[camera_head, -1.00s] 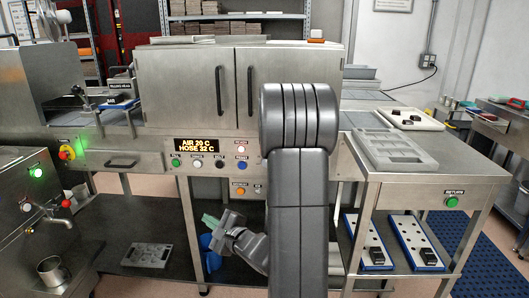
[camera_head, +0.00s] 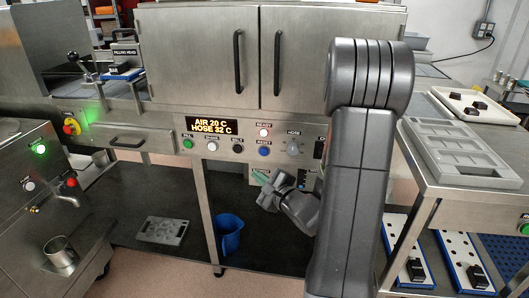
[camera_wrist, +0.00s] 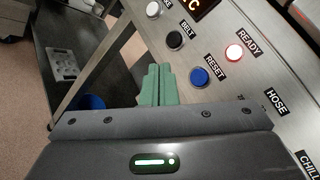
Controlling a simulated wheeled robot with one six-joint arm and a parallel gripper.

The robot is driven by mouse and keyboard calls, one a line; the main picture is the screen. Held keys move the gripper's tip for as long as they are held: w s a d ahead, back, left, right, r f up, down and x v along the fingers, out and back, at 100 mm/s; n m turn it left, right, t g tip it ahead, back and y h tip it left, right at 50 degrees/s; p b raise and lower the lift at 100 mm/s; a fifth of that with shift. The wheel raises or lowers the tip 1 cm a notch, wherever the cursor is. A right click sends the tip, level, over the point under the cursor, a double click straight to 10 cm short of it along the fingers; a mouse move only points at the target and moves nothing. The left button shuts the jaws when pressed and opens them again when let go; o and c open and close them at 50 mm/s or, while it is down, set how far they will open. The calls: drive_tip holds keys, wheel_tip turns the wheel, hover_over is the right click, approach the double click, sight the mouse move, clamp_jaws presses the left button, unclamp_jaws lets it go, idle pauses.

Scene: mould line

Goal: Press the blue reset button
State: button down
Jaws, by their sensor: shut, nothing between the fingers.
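The blue reset button (camera_head: 264,152) sits on the steel control panel, below the lit READY lamp (camera_head: 264,132). In the wrist view the blue button (camera_wrist: 199,76) has the RESET label beside it. My gripper (camera_head: 262,177) is below the panel's button row in the head view, apart from the button. In the wrist view its green fingertips (camera_wrist: 158,86) are shut together with nothing between them. They lie left of the blue button in that picture. How far they are from the panel face is hard to tell.
The black BELT button (camera_wrist: 175,40) and a white button (camera_wrist: 153,9) are close by. A HOSE knob (camera_head: 293,148) is right of the button. The green FILL button (camera_head: 188,144) is at left. A blue bucket (camera_head: 228,234) stands on the lower shelf.

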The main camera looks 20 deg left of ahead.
drive_tip(key=p, duration=0.3)
approach(259, 152)
drive_tip(key=shift+s+a+x, duration=0.1)
drive_tip(key=shift+s+x, duration=0.05)
drive_tip(key=shift+x, duration=0.7)
drive_tip(key=shift+s+a+x, duration=0.1)
drive_tip(key=shift+s+x, duration=0.1)
drive_tip(key=shift+x, duration=0.65)
drive_tip(key=shift+s+a+x, duration=0.1)
drive_tip(key=shift+s+x, duration=0.05)
drive_tip(key=shift+x, duration=0.7)
drive_tip(key=shift+f, duration=0.15)
drive_tip(key=shift+w+a+b, duration=0.1)
drive_tip(key=shift+w+b, duration=0.3)
drive_tip(key=shift+b, duration=0.15)
drive_tip(key=shift+w, duration=0.4)
drive_tip(key=shift+s+b, duration=0.15)
drive_tip(key=shift+b, duration=0.25)
drive_tip(key=shift+s+b, duration=0.4)
drive_tip(key=shift+s, duration=0.25)
